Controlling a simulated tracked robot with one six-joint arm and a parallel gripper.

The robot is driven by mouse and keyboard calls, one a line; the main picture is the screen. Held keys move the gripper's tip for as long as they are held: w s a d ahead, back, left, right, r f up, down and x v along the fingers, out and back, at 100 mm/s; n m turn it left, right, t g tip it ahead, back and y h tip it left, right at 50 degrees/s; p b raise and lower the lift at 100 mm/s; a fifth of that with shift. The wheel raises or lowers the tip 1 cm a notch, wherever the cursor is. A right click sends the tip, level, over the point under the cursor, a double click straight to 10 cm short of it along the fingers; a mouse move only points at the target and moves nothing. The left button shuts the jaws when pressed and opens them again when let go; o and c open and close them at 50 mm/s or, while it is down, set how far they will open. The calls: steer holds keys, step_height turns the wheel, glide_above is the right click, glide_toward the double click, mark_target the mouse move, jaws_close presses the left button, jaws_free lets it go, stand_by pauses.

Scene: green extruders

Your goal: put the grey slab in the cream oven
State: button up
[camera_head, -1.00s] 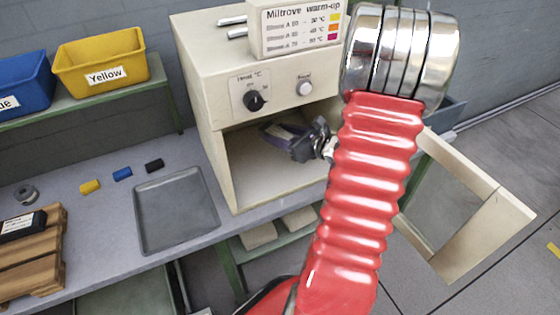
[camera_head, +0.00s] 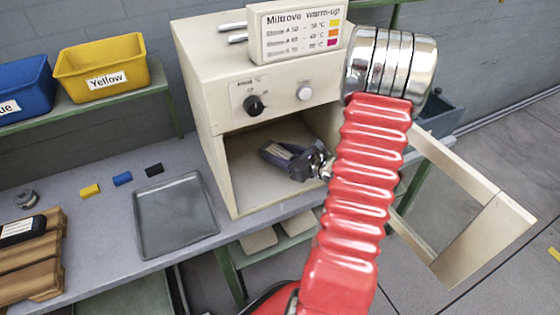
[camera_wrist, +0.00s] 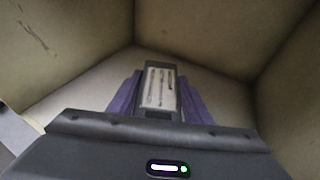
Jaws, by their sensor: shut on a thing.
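The cream oven (camera_head: 205,95) stands on the bench with its door (camera_head: 470,240) swung open to the right. My gripper (camera_head: 278,153) is inside the oven chamber, reached in through the front opening. In the wrist view, my gripper (camera_wrist: 155,95) is shut on the grey slab (camera_wrist: 157,67), a dark grey block with a pale label facing the camera. Purple fingers flank the slab on both sides. The chamber walls surround it, and the back corner is beyond it. I cannot tell whether the slab touches the oven floor.
A grey tray (camera_head: 176,243) lies on the bench left of the oven, with small yellow (camera_head: 90,190), blue (camera_head: 122,178) and black (camera_head: 154,170) pieces behind it. A wooden pallet (camera_head: 35,262) is at far left. Yellow (camera_head: 105,72) and blue (camera_head: 25,92) bins stand on a shelf.

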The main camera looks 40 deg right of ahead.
steer(key=shift+f, duration=1.9)
steer(key=o, duration=1.4)
steer(key=shift+f, duration=0.1)
steer(key=shift+s+d+r, duration=0.15)
steer(key=shift+s+r, duration=0.2)
steer(key=shift+s, duration=0.3)
steer(key=v, duration=0.9)
steer(key=shift+s+r, duration=0.1)
steer(key=shift+s, duration=0.2)
steer(key=shift+s+r, duration=0.15)
steer(key=shift+s, duration=0.35)
